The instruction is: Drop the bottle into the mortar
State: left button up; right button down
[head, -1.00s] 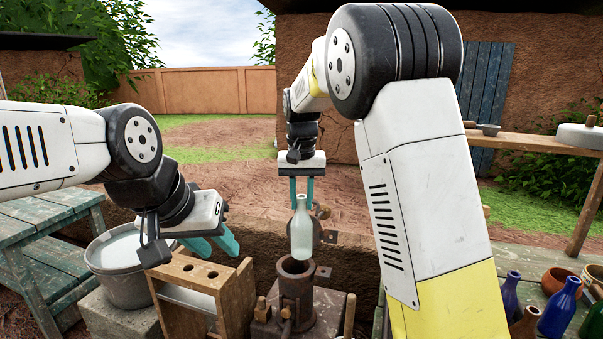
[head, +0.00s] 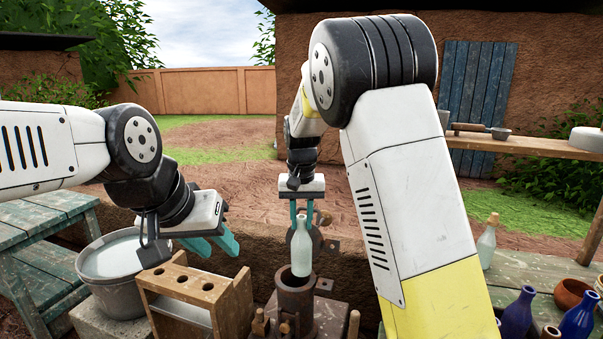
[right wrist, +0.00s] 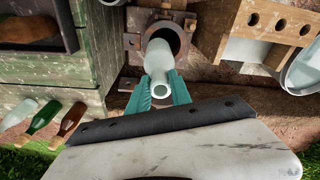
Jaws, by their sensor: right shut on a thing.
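A pale clear glass bottle (head: 302,246) hangs upright over the brown metal mortar (head: 296,292), its base at the mortar's mouth. My right gripper (head: 302,218) is shut on the bottle's neck from above. In the right wrist view, the teal fingers of the right gripper (right wrist: 158,92) pinch the neck of the bottle (right wrist: 159,68), and the round opening of the mortar (right wrist: 168,33) shows beyond its base. Whether the base is inside the rim is hard to tell. My left gripper (head: 212,245) is at the left above the wooden rack, its fingers apart and empty.
A wooden rack (head: 180,283) with holes and a grey bucket (head: 112,262) stand left of the mortar. Another stoppered clear bottle (head: 487,243), a blue bottle (head: 517,314) and a brown bowl (head: 572,293) are on the right table.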

jog(key=c, duration=1.1)
grip_release()
notch_tip(320, 180, up, 8)
jog(key=s, duration=0.1)
jog(key=s+d+r+y, duration=0.2)
jog(key=s+d, duration=0.2)
jog(key=d, duration=0.2)
jog(key=s+d+t, duration=0.1)
jog(key=s+d, duration=0.1)
jog(key=s, duration=0.5)
jog(key=s+d+t, duration=0.2)
jog(key=s+d, duration=0.1)
jog(key=s, duration=0.4)
jog(key=s+d+t, duration=0.1)
jog(key=s+d, duration=0.2)
jog(key=s, duration=0.4)
jog(key=shift+s+d+r+n+t, duration=0.1)
jog(key=shift+s+n+t, duration=0.1)
jog(key=shift+n+t, duration=0.15)
